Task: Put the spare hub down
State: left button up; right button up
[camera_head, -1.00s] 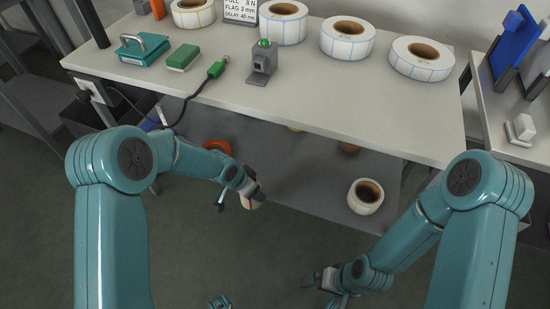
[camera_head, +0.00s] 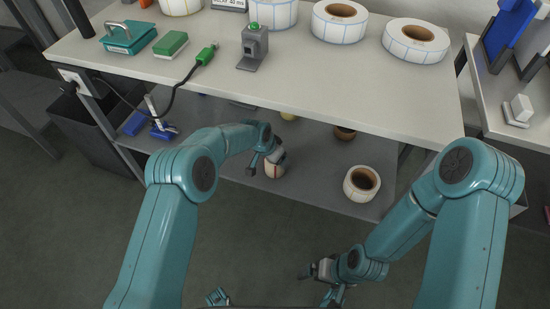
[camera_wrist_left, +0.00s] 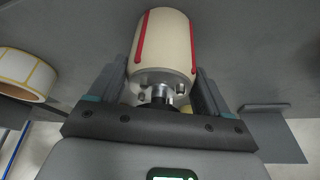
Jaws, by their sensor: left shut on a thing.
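The spare hub (camera_head: 275,167), a cream cylinder with red stripes, is at my left gripper (camera_head: 266,160), over the lower grey shelf near its front edge. The left wrist view shows the hub (camera_wrist_left: 164,40) between the two dark fingers of the left gripper (camera_wrist_left: 163,85), which is shut on it. Its metal flanged end faces the wrist. I cannot tell whether the hub touches the shelf. My right gripper (camera_head: 312,270) is low, over the floor in front of the shelf, apart from the hub. Its jaws are too small to read.
On the lower shelf (camera_head: 315,185), a white label roll (camera_head: 362,183) stands right of the hub and blue-handled things (camera_head: 150,125) lie at the left. Part of the shelf between hub and roll is bare. The table top (camera_head: 300,80) overhangs above, carrying more rolls.

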pick_arm(q)
jog(key=shift+r, duration=0.15)
jog(key=o, duration=1.2)
jog(key=shift+f, duration=0.2)
jog(key=shift+o, duration=0.2)
jog(key=shift+r, duration=0.2)
jog(key=p+v, duration=0.1)
jog(key=v, duration=0.3)
jog(key=shift+a+r+p, duration=0.1)
jog(key=shift+r+p, duration=0.25)
jog(key=shift+r, duration=0.05)
jog(key=s+a, duration=0.8)
jog(key=s, duration=0.1)
jog(key=s+a+f+n+g, duration=0.1)
jog(key=s+f+n, duration=0.2)
jog(key=s, duration=0.6)
jog(key=s+f+n+g+h, duration=0.15)
jog(key=s+n, duration=0.25)
jog(key=s, duration=0.4)
jog(key=s+a+f+n+g, duration=0.1)
jog(key=s+f+n, duration=0.25)
jog(key=s, duration=0.55)
notch_tip(320, 180, up, 22)
jog(key=p, duration=2.2)
jog(key=shift+f, duration=0.2)
